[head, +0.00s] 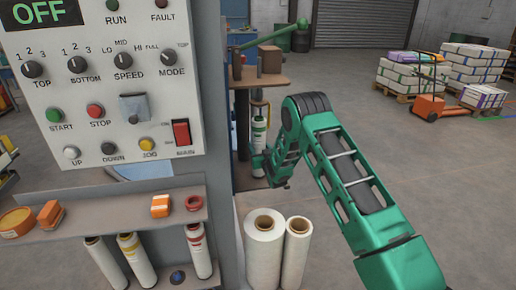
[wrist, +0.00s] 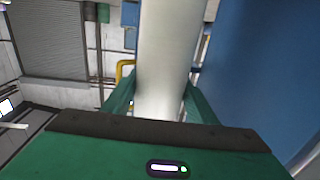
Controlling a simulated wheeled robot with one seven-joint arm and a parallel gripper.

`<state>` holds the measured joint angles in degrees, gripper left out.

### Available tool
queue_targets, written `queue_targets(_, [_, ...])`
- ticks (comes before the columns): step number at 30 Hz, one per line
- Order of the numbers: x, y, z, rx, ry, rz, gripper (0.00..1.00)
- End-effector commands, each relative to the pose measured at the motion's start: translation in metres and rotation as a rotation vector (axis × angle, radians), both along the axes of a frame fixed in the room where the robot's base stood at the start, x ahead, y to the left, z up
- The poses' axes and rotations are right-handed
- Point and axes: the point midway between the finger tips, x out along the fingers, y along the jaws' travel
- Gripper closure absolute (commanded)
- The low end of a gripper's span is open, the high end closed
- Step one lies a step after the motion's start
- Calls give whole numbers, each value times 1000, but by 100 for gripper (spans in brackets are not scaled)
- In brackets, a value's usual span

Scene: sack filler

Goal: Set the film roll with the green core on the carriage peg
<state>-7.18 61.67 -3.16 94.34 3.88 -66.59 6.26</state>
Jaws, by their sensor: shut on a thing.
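A slim white film roll (head: 259,137) with a green band near its upper end stands upright beside the blue-grey machine column. My gripper (head: 261,160) is around its lower part. In the wrist view the white roll (wrist: 165,60) runs up between my two green fingers (wrist: 158,100), which are shut on it. The roll is between an upper brown plate (head: 270,79) and a lower brown plate (head: 243,177) of the carriage. I cannot make out the peg, nor whether the roll's lower end touches the lower plate; my gripper covers that part.
The control panel (head: 100,130) and column fill the left. Below, a brown shelf (head: 120,215) holds orange items and a red ring, with several rolls under it. Two large white rolls (head: 264,255) (head: 296,255) stand below my gripper. A green lever (head: 272,38) sticks out above.

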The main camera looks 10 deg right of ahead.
Motion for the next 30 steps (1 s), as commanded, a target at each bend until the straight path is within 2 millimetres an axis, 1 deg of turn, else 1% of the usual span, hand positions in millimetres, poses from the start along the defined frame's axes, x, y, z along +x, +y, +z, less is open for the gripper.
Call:
queue_targets(5, [1, 0, -2, 0, -4, 0, 93])
queue_targets(6, [1, 0, -2, 0, -5, 0, 40])
queue_targets(8, [1, 0, -2, 0, -4, 0, 26])
queue_targets(17, [-1, 0, -6, 0, 3, 0, 26])
queue_targets(20, [-6, 0, -5, 0, 4, 0, 26])
queue_targets(23, [-17, -1, -6, 0, 4, 0, 26])
queue_targets(30, [-62, -5, -5, 1, 3, 0, 26])
